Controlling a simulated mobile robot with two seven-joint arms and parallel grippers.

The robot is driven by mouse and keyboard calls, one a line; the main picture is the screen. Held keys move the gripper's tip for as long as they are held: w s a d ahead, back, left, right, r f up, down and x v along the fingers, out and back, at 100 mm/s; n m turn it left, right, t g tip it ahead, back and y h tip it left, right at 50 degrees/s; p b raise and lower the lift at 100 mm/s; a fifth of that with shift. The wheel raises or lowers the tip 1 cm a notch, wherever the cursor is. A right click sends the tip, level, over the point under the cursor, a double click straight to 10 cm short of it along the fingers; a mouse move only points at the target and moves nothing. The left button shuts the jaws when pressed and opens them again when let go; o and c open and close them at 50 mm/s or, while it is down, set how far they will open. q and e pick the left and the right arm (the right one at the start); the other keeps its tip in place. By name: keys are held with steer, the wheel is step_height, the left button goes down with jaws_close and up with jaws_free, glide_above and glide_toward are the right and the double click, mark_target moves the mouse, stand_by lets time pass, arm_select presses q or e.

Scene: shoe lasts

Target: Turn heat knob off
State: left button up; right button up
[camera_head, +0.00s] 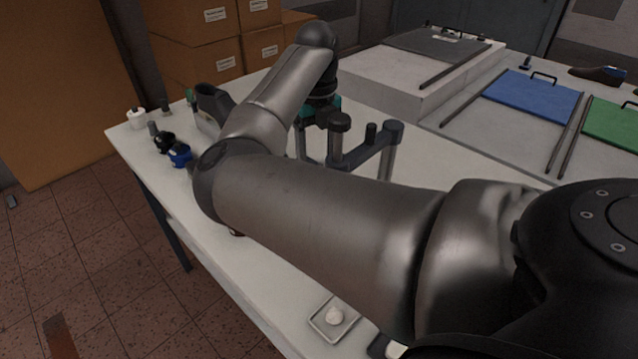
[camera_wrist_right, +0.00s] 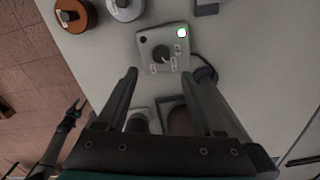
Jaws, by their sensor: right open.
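The heat knob (camera_wrist_right: 161,56) is a small dark knob with a light pointer mark on a grey control box (camera_wrist_right: 151,37) in the right wrist view. Small white labels surround it and a green light (camera_wrist_right: 182,32) glows at the box's upper right corner. My right gripper (camera_wrist_right: 161,77) is open and empty, its two fingers pointing toward the box. The knob shows just beyond and between the fingertips, with no visible contact. In the head view my right arm crosses the table and I cannot make out the box or knob. My left gripper does not show.
Two round pots (camera_wrist_right: 74,14) (camera_wrist_right: 125,9) stand left of the box. A black cable (camera_wrist_right: 205,72) curves at its right. Dark pincers (camera_wrist_right: 72,112) lie near the table's edge. A small square tray (camera_head: 321,332) sits at the near edge; cardboard boxes (camera_head: 188,22) are stacked behind.

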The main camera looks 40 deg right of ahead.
step_height(320, 180, down, 9)
steer(key=shift+d+f+b, duration=0.1)
steer(key=shift+b, duration=0.25)
jaws_close()
stand_by(0.5)
